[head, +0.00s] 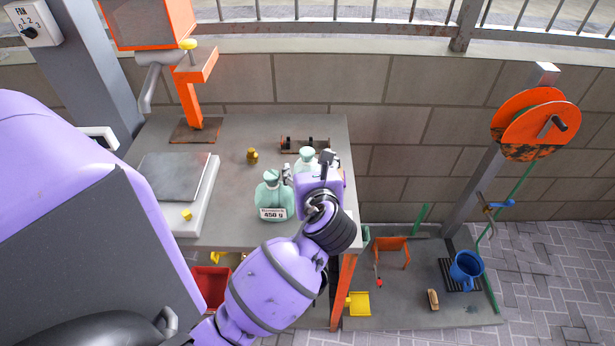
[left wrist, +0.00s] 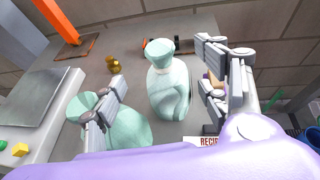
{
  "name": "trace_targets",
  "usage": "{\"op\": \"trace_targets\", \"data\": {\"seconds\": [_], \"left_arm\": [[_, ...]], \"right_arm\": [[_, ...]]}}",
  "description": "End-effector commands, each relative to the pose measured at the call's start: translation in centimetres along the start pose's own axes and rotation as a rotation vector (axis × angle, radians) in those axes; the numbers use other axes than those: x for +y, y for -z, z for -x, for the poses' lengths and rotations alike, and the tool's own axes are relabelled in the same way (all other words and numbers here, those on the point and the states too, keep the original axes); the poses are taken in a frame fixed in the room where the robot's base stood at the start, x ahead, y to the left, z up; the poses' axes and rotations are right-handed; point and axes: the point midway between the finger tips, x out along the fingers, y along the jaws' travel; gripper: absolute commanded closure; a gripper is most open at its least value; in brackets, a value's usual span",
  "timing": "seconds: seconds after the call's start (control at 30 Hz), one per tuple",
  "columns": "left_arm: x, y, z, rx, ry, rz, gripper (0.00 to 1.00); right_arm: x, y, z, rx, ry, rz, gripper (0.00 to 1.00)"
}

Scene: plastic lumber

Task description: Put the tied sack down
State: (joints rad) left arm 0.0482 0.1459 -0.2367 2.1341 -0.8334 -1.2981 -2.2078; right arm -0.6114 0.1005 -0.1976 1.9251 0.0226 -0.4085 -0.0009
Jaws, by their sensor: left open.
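Two pale green tied sacks stand upright on the grey bench (head: 236,226). One sack (head: 305,158) is partly hidden behind my left gripper (head: 308,172); in the left wrist view this sack (left wrist: 170,85) stands between the spread fingers (left wrist: 162,88), with a gap to the right finger. The other sack (head: 273,197), labelled 450 g, is just to the left and nearer; it also shows in the left wrist view (left wrist: 128,128), partly behind the left finger. My left gripper is open. My right gripper is not in view.
A scale (head: 178,178) with a yellow cube (head: 187,214), a small brass weight (head: 252,156) and a dark roller piece (head: 313,143) share the bench. An orange stand (head: 190,100) rises at the back left. Right of the bench, a blue mug (head: 466,268) sits lower down.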

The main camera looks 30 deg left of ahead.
Motion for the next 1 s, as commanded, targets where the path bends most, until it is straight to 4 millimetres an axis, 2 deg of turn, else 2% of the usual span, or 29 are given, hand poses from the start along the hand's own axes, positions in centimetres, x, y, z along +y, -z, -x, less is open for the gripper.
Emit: {"op": "trace_targets", "data": {"seconds": [0.1,0.23,0.53,1.0], "left_arm": [[0.1,0.1,-1.9,-0.002,-0.002,0.001,0.32],[0.0,0.0,-3.5,-0.002,0.0,0.002,0.32],[0.1,0.2,-4.0,0.0,0.001,0.001,0.32],[0.2,0.4,-4.0,0.003,-0.002,0.0,0.94]], "right_arm": [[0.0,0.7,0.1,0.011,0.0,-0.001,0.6],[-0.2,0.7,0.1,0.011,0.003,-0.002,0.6],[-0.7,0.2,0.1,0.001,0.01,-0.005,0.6],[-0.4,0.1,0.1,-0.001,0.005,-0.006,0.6]]}}
